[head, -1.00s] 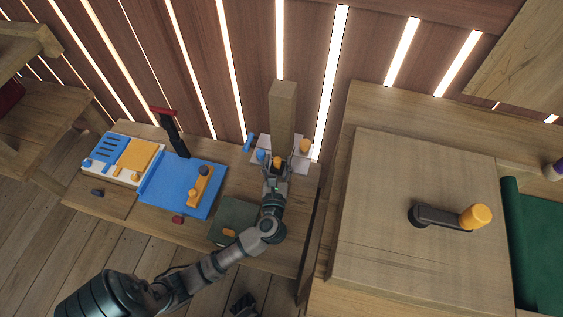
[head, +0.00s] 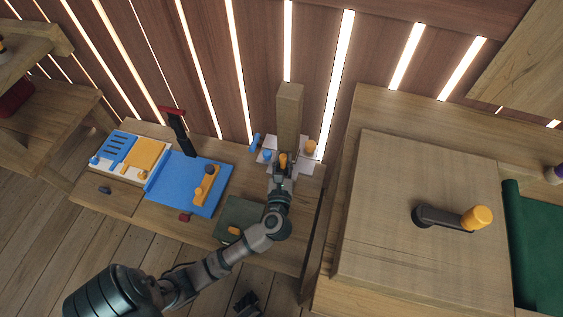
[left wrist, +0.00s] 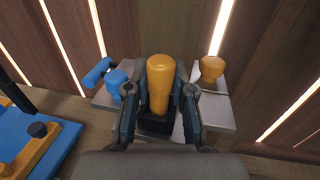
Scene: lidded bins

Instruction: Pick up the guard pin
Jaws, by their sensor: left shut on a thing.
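The guard pin, an upright orange cylinder with a rounded top (left wrist: 160,75), stands between the fingers of my left gripper (left wrist: 160,100) in the left wrist view. The fingers are shut on its sides. Its lower end meets a black block (left wrist: 156,123); I cannot tell whether it is seated there or lifted. In the head view the pin (head: 283,159) shows small at the tip of my left gripper (head: 282,169), in front of a wooden post (head: 289,115).
A blue knob (left wrist: 115,82) and a blue handle (left wrist: 97,72) are close left of the gripper, an orange knob (left wrist: 212,68) right. A blue board (head: 180,190) lies left on the bench. A raised wooden block with a crank (head: 440,217) stands right.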

